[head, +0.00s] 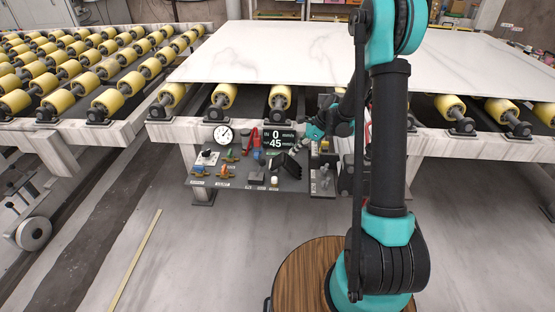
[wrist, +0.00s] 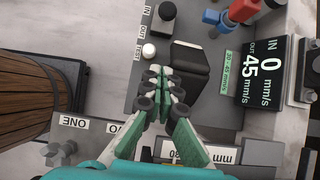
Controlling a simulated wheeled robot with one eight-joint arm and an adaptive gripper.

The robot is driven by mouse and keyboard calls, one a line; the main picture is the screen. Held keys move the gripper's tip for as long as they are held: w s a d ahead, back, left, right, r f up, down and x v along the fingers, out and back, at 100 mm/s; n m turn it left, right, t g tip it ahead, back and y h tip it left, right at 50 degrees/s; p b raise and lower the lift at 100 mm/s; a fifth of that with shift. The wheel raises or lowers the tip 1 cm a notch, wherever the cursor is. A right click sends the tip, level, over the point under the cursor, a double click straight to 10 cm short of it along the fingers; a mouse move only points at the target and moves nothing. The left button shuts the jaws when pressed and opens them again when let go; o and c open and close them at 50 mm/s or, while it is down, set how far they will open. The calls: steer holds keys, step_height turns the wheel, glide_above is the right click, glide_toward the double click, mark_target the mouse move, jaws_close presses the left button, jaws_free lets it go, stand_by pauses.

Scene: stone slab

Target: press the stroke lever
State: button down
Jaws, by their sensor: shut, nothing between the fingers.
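My gripper (wrist: 160,80) is shut and empty, its fingertips low over the dark control panel (wrist: 120,145). A black wedge-shaped paddle (wrist: 185,70), which looks like the stroke lever, lies just beside the fingertips; no readable label on it confirms this. I cannot tell whether the fingertips touch it. In the head view the paddle (head: 285,165) sits below the display, with my gripper at its right. A white round button (wrist: 149,50) is close by, beside the IN, OUT and TEST labels. The display (wrist: 262,72) reads IN 0 and OUT 45 mm/s.
Red (wrist: 242,10) and blue (wrist: 212,17) controls stand near the display. A dial gauge (head: 223,135) and coloured valves are at the panel's left. Grey knobs (wrist: 62,152) stand by the ONE label. A white slab (head: 290,50) lies on yellow rollers above the panel.

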mark_target(260, 169)
steer(key=a+f, duration=0.6)
steer(key=a, duration=0.3)
steer(key=shift+w+a+f, duration=0.15)
steer(key=shift+f, duration=0.25)
